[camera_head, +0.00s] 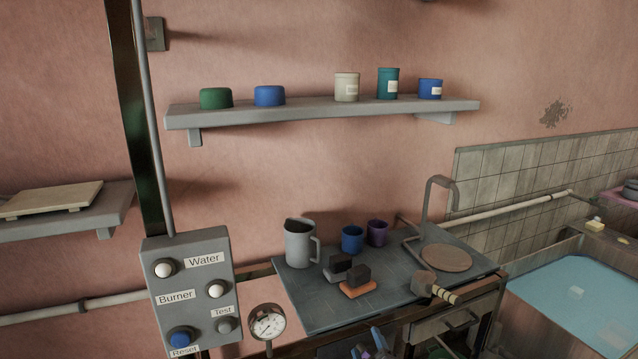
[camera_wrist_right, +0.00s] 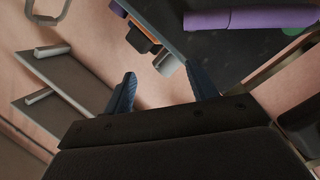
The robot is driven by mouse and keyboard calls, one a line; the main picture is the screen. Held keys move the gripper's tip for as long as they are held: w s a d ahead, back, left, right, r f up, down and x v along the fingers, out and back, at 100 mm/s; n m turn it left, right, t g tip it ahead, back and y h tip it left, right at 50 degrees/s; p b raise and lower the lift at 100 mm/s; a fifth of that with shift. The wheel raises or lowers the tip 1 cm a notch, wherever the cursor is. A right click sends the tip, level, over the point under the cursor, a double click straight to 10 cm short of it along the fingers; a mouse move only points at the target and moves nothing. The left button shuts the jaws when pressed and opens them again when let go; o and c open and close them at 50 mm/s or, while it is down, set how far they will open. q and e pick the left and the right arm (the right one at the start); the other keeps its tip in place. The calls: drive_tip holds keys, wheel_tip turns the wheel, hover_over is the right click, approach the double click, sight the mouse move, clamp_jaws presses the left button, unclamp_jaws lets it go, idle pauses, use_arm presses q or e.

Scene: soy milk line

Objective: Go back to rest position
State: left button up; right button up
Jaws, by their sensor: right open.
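My right gripper (camera_head: 368,344) shows only in part at the bottom edge of the head view, below the front of the worktop. In the right wrist view, its two blue fingers (camera_wrist_right: 160,72) stand wide apart with nothing between them. The gripper is open and empty. My left gripper is not in view.
A control box (camera_head: 191,296) and a pressure gauge (camera_head: 268,322) stand left of the worktop (camera_head: 315,310). The worktop holds a grey jug (camera_head: 299,243), two cups and dark blocks. A shelf (camera_head: 310,114) with jars is above. A blue-topped basin (camera_head: 575,295) is at right.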

drive_tip(key=s+d+f+m+g+h, duration=0.1)
drive_tip(key=s+d+f+m+g, duration=0.25)
drive_tip(key=s+f, duration=0.4)
drive_tip(key=s+d+f+m+g+h, duration=0.2)
drive_tip(key=s+d+f+m+g, duration=0.15)
drive_tip(key=s+f, duration=0.35)
drive_tip(key=s+d+f+m+g, duration=0.1)
drive_tip(key=s+g, duration=0.1)
drive_tip(key=s, duration=0.4)
drive_tip(key=s+d+f+m+g+y, duration=0.1)
drive_tip(key=s+g, duration=0.1)
drive_tip(key=s, duration=0.4)
drive_tip(key=s+d+f+m+g, duration=0.1)
drive_tip(key=s+f+g, duration=0.15)
drive_tip(key=s, duration=0.25)
drive_tip(key=s+a+f+g, duration=0.1)
drive_tip(key=a+f, duration=0.1)
drive_tip(key=f, duration=0.9)
drive_tip(key=s+a+f+g, duration=0.1)
drive_tip(key=a+f, duration=0.2)
drive_tip(key=f, duration=0.8)
drive_tip(key=shift+s+f+y, duration=0.15)
drive_tip(key=shift+f+y, duration=0.15)
